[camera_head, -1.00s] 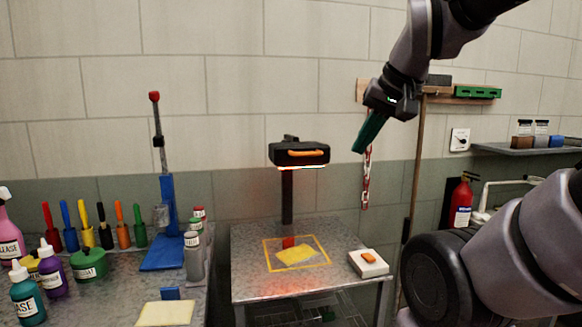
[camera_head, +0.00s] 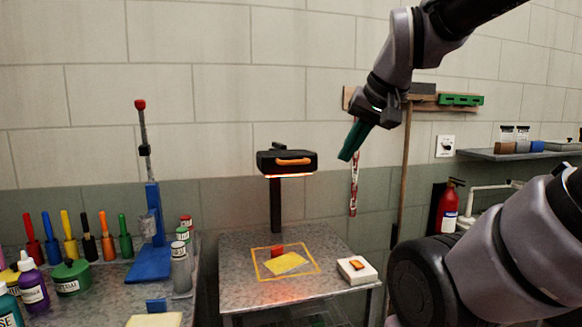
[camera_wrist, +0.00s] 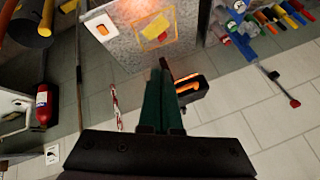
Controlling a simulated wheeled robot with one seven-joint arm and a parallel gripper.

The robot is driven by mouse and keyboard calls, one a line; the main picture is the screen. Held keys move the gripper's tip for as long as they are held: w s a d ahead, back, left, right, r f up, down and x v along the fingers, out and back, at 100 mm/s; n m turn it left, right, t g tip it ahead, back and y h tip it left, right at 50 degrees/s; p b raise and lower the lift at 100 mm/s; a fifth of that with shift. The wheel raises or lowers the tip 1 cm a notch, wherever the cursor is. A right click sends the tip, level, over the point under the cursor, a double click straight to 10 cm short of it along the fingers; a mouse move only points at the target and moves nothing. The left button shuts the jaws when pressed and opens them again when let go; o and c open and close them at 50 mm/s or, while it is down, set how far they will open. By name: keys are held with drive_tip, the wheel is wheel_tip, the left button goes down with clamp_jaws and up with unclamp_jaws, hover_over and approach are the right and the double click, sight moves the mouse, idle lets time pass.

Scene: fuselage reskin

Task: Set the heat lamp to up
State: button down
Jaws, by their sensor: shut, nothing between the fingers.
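The heat lamp (camera_head: 287,162) is a black box with an orange handle on a dark post behind a metal table. Its underside glows orange, and it sits high on the post above the table. It also shows in the wrist view (camera_wrist: 190,88), just right of my fingers. My gripper (camera_head: 349,154) has green fingers, is shut and empty, and hangs to the right of the lamp at about its height. In the wrist view the fingers (camera_wrist: 160,75) are together, and the lamp's handle is beside them, apparently apart.
A yellow sheet (camera_head: 288,263) lies inside a yellow outline on the metal table (camera_head: 240,290). A white block with an orange switch (camera_head: 357,268) is at its right. A blue press (camera_head: 152,258), bottles and tools crowd the left bench.

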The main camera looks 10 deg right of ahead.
drive_tip(key=c, duration=0.9)
unclamp_jaws()
drive_tip(key=shift+o, duration=0.3)
drive_tip(key=shift+w+f+g, duration=0.25)
drive_tip(key=shift+f+g, duration=0.1)
drive_tip(key=shift+g, duration=0.15)
drive_tip(key=m+g+y, duration=0.2)
drive_tip(key=m+y, duration=0.4)
drive_tip(key=y, duration=0.7)
approach(306, 161)
drive_tip(key=a, duration=0.1)
drive_tip(key=x, duration=1.1)
drive_tip(key=shift+w+f, duration=0.1)
drive_tip(key=shift+w, duration=0.05)
clamp_jaws()
